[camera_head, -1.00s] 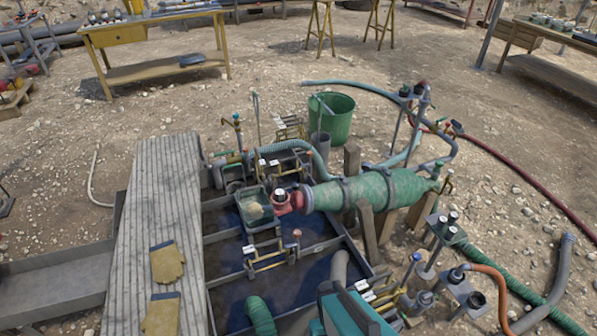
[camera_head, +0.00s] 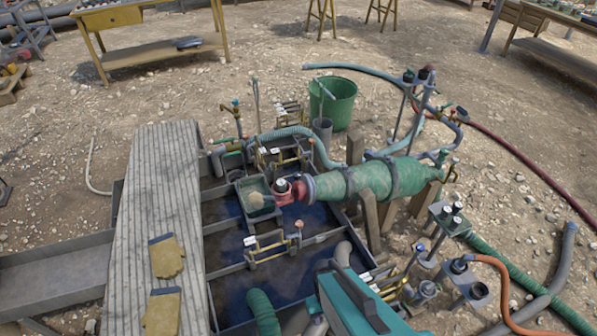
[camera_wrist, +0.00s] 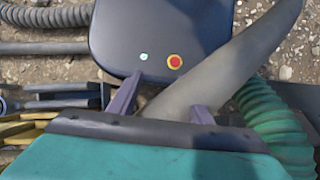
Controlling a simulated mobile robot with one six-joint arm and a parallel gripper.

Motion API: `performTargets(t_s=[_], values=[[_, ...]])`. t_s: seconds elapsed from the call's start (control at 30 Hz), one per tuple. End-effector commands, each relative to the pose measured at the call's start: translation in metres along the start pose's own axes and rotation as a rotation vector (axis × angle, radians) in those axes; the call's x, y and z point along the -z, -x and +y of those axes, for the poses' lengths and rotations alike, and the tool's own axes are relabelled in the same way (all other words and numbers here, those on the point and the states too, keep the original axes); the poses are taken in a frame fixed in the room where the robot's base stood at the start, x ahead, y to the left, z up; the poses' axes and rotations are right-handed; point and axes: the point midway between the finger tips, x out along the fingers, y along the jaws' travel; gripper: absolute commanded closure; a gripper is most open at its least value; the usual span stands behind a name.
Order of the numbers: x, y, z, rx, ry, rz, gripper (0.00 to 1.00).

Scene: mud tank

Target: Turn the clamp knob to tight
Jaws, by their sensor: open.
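Several dark knobs show in the head view, and I cannot tell which is the clamp knob. Black-topped knobs (camera_head: 457,207) stand on a small plate right of the green tapered vessel (camera_head: 370,180). Other dark knobs (camera_head: 458,267) sit on posts nearer, beside an orange hose. My gripper (camera_wrist: 162,100) shows in the wrist view with two dark fingers apart and nothing held. No clamp knob is clear between them. In the head view my teal arm covers part of the lower middle.
The mud tank (camera_head: 240,240) has dark liquid in its compartments. A grey ribbed walkway (camera_head: 150,220) with yellow gloves (camera_head: 166,257) runs along its left. A green bucket (camera_head: 335,105) stands behind. A green ribbed hose (camera_head: 530,275) and an orange hose (camera_head: 505,285) lie at right.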

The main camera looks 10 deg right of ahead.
Motion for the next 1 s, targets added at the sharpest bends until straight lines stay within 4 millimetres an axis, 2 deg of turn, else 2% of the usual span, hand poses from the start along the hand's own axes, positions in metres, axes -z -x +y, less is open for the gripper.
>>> performTargets(t_s=[0.17,0.37,0.67,1.0], values=[[0.022,0.012,-0.002,-0.004,0.085,0.019,0.55],[0.066,0.042,-0.001,-0.011,0.264,0.061,0.55],[0.134,0.106,0.002,-0.043,0.587,0.129,0.55],[0.200,0.192,0.004,-0.108,0.952,0.196,0.55]])
